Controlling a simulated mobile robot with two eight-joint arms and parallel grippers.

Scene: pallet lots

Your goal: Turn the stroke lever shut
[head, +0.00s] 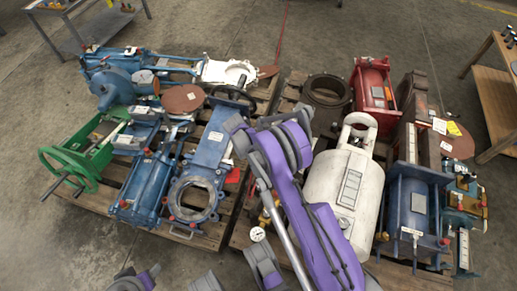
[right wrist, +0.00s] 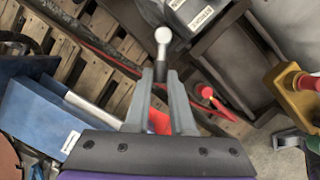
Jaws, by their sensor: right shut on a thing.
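In the right wrist view, a pale metal lever with a round ball knob (right wrist: 162,36) stands up between the fingertips of my right gripper (right wrist: 160,74). The two grey fingers are shut on its stem; I take it to be the stroke lever. What the stem joins is hidden behind the fingers. In the head view my purple right arm reaches up over the middle of the pallets, and I cannot make out its fingers or the lever there.
A blue flanged valve (head: 207,160) lies left of my arm, and a white tank (head: 343,185) stands close on its right. Blue cylinders (head: 147,185), a green handwheel unit (head: 85,150) and a red unit (head: 372,95) crowd the pallets. Bare floor (head: 50,245) lies at the lower left.

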